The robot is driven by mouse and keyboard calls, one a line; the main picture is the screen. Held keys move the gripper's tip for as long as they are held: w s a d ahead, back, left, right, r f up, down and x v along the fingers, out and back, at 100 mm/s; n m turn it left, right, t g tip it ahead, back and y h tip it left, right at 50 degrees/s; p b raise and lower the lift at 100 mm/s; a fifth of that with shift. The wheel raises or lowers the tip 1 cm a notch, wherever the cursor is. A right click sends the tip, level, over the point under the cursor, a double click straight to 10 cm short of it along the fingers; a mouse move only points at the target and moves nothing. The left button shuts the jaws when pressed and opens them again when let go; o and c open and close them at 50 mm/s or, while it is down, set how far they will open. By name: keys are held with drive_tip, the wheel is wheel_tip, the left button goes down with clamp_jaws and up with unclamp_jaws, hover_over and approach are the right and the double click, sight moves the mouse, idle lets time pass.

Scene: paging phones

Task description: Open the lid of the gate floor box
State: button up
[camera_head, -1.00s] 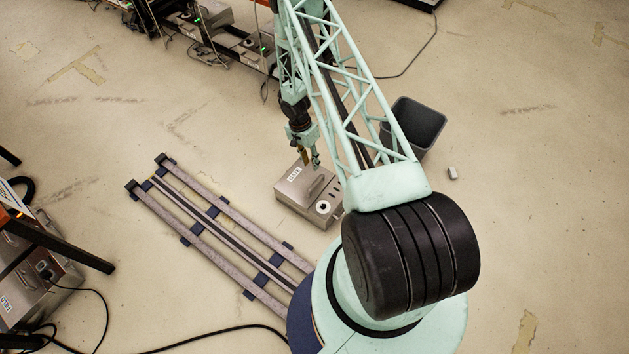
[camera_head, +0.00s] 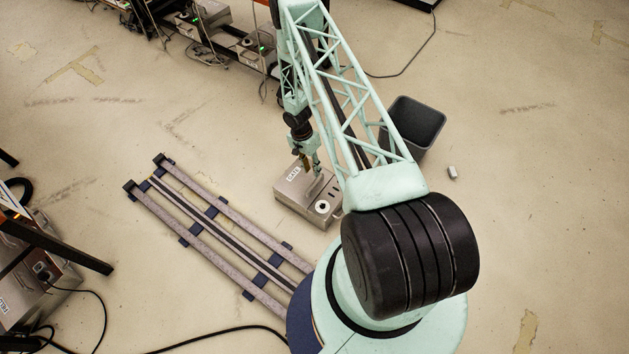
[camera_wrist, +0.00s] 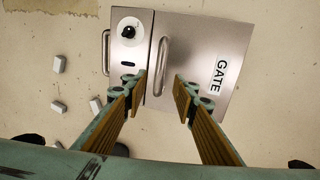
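The gate floor box (camera_head: 292,206) is a metal box on the floor beside the rails, with a white "GATE" label. In the wrist view its lid (camera_wrist: 205,55) appears shut, with the label at the right and a bar handle (camera_wrist: 160,66) along the lid's left edge. Left of the lid is a panel with a round black knob on a white disc (camera_wrist: 128,31) and a dark slot. My gripper (camera_wrist: 161,90) is open above the box. Its two fingers are apart, one on each side of the lower part of the handle; contact cannot be told.
A grey bin (camera_head: 414,124) stands right of the box, with a small pale block (camera_head: 452,172) on the floor near it. Floor rails (camera_head: 215,222) run to the left. Several small pale blocks (camera_wrist: 57,64) lie left of the box in the wrist view. Equipment and cables line the back.

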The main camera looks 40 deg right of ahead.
sight(315, 181)
drive_tip(key=shift+s+d+f+b, duration=0.1)
drive_tip(key=shift+s+f+b, duration=0.15)
drive_tip(key=shift+f, duration=1.1)
drive_tip(key=shift+s+d+f+b, duration=0.1)
drive_tip(key=shift+s+f+b, duration=0.2)
drive_tip(key=shift+f, duration=1.05)
drive_tip(key=shift+s+f+b, duration=0.25)
drive_tip(key=shift+f, duration=1.1)
clamp_jaws()
